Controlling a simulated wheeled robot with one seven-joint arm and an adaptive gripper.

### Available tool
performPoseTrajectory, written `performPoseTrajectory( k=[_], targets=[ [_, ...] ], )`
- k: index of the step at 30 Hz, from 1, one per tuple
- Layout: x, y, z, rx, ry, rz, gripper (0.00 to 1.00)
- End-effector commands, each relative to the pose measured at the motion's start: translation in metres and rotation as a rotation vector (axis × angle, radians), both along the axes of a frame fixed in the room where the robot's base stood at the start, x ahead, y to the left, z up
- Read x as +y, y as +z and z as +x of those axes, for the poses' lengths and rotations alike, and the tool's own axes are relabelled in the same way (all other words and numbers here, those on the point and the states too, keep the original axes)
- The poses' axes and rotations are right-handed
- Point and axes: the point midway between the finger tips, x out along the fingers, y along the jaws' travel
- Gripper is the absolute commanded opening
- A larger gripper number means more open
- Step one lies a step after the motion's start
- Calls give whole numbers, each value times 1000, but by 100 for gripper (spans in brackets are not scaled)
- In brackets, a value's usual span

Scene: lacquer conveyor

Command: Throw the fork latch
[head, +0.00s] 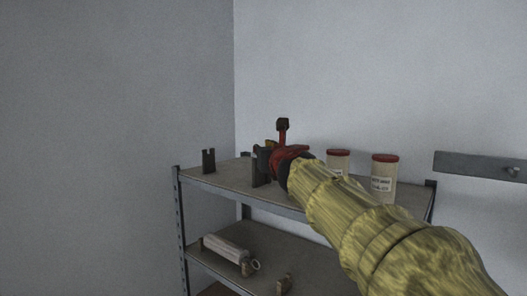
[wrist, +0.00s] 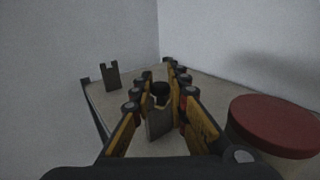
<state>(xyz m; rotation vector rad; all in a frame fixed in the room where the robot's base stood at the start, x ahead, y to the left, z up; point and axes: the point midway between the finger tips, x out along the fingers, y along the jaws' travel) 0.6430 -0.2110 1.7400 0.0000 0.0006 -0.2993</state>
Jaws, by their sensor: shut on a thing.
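A grey upright post (wrist: 158,124) with a notched top stands on the shelf top between my fingers in the wrist view. A dark round-ended latch piece (wrist: 160,88) shows at its top. My gripper (wrist: 162,84) is shut on this latch piece, with its yellow-and-black fingers on both sides. A second forked post (wrist: 112,75) with a U-shaped notch stands apart, farther left. In the head view the forked post (head: 208,161) is left of my gripper (head: 262,158), and the near post (head: 260,172) is partly hidden by it. The exact contact is hard to see.
Two red-lidded jars (head: 384,180) (head: 338,160) stand right of my gripper; one lid (wrist: 275,124) is close in the wrist view. The lower shelf holds a metal cylinder (head: 226,249). A wall rail (head: 480,165) is at right. The shelf top between the posts looks clear.

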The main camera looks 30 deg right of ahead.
Motion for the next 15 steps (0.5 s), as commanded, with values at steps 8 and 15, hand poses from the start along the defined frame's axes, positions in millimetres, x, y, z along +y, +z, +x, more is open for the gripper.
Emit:
performPoseTrajectory(
  k=[8,15],
  targets=[
    [0,0,0,-1,-1,0,27],
    [0,0,0,-1,-1,0,33]
  ],
)
